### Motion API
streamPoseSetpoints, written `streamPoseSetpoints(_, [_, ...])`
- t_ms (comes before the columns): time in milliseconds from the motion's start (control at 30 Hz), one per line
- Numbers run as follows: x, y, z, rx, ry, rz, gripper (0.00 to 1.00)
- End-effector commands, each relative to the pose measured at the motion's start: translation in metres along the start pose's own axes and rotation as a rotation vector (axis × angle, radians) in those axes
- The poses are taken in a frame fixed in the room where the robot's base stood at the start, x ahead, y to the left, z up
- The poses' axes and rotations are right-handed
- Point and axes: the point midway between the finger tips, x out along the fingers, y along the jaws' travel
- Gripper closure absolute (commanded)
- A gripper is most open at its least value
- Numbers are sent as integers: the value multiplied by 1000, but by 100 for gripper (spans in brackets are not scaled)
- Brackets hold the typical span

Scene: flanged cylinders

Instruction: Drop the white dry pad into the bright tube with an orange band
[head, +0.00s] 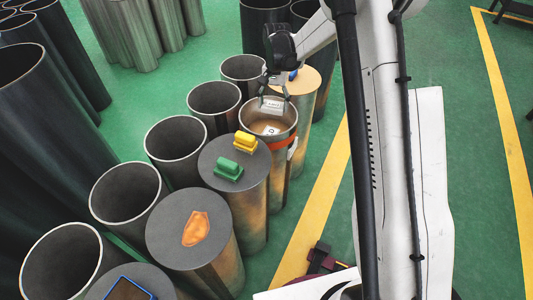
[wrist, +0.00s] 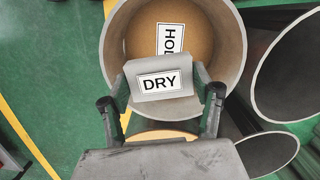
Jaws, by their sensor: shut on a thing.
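The white dry pad (wrist: 140,83), with a label reading DRY, is held between the two fingers of my gripper (wrist: 160,98). In the head view the pad (head: 271,103) hangs from my gripper (head: 274,84) over the mouth of the bright tube (head: 291,117), which has an orange band (head: 292,146) on its side. In the wrist view the open tube (wrist: 234,45) lies just beyond the pad. Inside it a white label (wrist: 170,37) partly shows, reading HO, with the rest hidden by the pad.
A capped cylinder (head: 257,181) next to the tube bears a yellow block (head: 245,141) and a green block (head: 229,170). Another lid carries an orange patch (head: 195,229). Open dark tubes (head: 214,101) stand in a row at left. A tan-topped cylinder (head: 302,82) stands behind the bright tube.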

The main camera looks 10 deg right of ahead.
Motion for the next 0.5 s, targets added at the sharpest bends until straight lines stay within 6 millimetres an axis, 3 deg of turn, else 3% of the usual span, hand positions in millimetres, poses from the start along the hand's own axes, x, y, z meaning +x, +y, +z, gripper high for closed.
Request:
streamPoseSetpoints(200, [23,0,-3,0,0,0,61])
streamPoseSetpoints(500, [27,0,-3,0,0,0,61])
